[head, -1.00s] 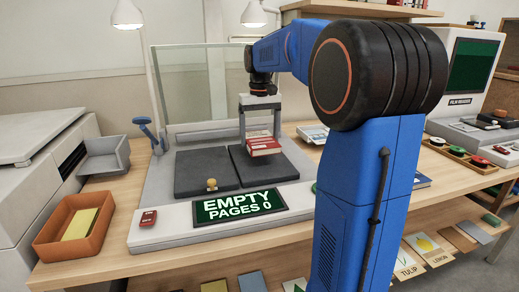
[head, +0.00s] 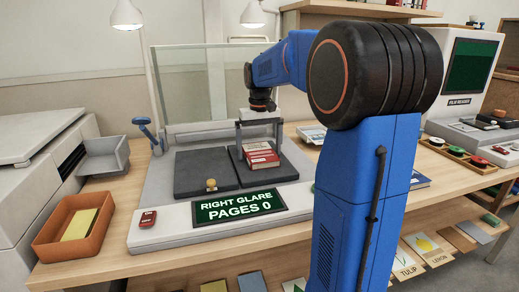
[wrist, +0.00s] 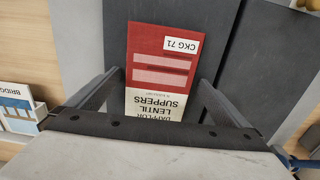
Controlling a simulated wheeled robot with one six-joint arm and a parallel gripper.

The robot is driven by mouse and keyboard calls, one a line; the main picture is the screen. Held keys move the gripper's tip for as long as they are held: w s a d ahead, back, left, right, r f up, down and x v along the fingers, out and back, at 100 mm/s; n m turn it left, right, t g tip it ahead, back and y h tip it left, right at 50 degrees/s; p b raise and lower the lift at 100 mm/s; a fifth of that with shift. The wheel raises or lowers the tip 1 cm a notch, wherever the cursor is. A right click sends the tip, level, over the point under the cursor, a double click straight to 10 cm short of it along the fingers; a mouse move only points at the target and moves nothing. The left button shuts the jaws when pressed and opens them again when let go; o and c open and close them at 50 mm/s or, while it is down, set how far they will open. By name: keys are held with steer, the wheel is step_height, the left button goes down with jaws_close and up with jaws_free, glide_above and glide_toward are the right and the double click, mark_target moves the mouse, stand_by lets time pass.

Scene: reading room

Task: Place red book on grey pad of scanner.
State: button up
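The red book (head: 262,157) lies on the right dark grey pad (head: 285,172) of the scanner (head: 160,212). In the wrist view the book (wrist: 160,70) shows a label "CKG 71" and the words "LENTIL SUPPERS". My gripper (head: 260,148) is open around the book, with one finger on each side. The wrist view shows my gripper (wrist: 160,85) with dark gaps between its fingers and the book's edges. The scanner's screen (head: 239,206) reads "RIGHT GLARE PAGES 0".
A glass panel (head: 200,85) stands behind the pads. An orange tray (head: 75,225) with yellow sheets is at the left, near a grey holder (head: 103,155). A lamp (head: 253,15) hangs above. A film reader (head: 465,75) stands at the right.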

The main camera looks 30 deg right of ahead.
mark_target(260, 152)
steer(key=shift+r, duration=0.1)
step_height(260, 152, up, 12)
stand_by(0.7)
stand_by(0.4)
